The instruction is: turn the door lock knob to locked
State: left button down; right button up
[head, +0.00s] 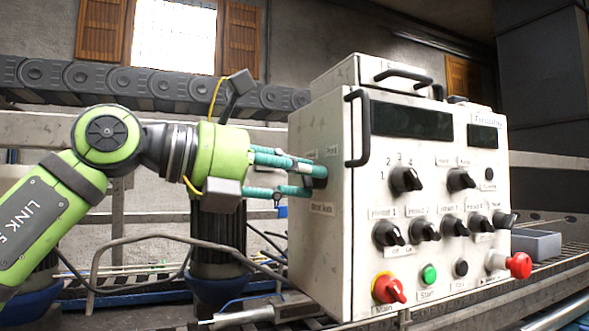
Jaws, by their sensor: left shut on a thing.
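A white control box (340,250) stands right of centre. The door lock knob (319,181) is a small dark piece on the box's left side, above a label that seems to read "Door lock". My left gripper (317,180) comes in from the left with its teal fingers at the knob and is shut on it. The fingers hide much of the knob, so I cannot tell which way it points. My right gripper is not in view.
The box front has several black knobs (405,180), a red main switch (389,288), a green button (429,275) and a red knob (518,265). A black handle (357,128) sticks out near the left edge. A bent grey pipe (150,240) runs below my arm.

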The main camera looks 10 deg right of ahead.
pick_arm(q)
jog(key=shift+a+r+n+g+p, duration=0.1)
jog(key=shift+r+n+g+p, duration=0.1)
jog(key=shift+n, duration=0.65)
jog(key=shift+r+n+g+p, duration=0.1)
jog(key=shift+r+n+g, duration=0.1)
jog(key=shift+n, duration=0.65)
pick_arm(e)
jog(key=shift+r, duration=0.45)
pick_arm(q)
jog(key=shift+w, duration=0.1)
jog(key=c, duration=0.9)
grip_release()
jog(key=shift+c, duration=0.2)
jog(key=shift+d+f, duration=0.25)
jog(key=v, duration=1.2)
jog(key=shift+f, duration=0.1)
